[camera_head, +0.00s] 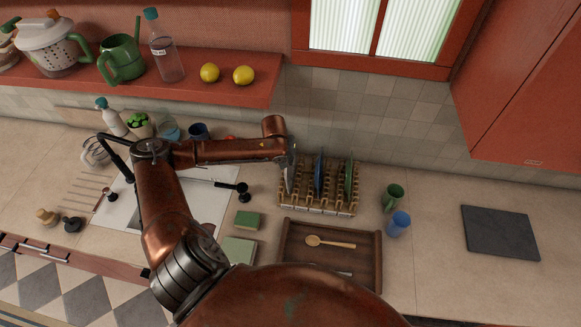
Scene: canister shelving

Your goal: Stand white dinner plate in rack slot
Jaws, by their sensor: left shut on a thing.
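The wooden dish rack (318,208) stands on the counter against the tiled wall. A blue plate (319,174) and a green plate (348,178) stand on edge in its middle and right slots. The white dinner plate (289,179) is seen nearly edge-on at the rack's left end, upright. My left gripper (289,158) is at its upper edge, shut on it. The arm and gripper hide part of the plate, and I cannot tell whether its lower edge touches the rack. My right gripper is not in view.
A wooden tray (374,277) with a wooden spoon (330,242) lies in front of the rack. A green mug (392,197) and a blue cup (399,223) stand to its right. A dark slab (500,232) lies farther right. A red shelf (180,97) hangs over the left counter.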

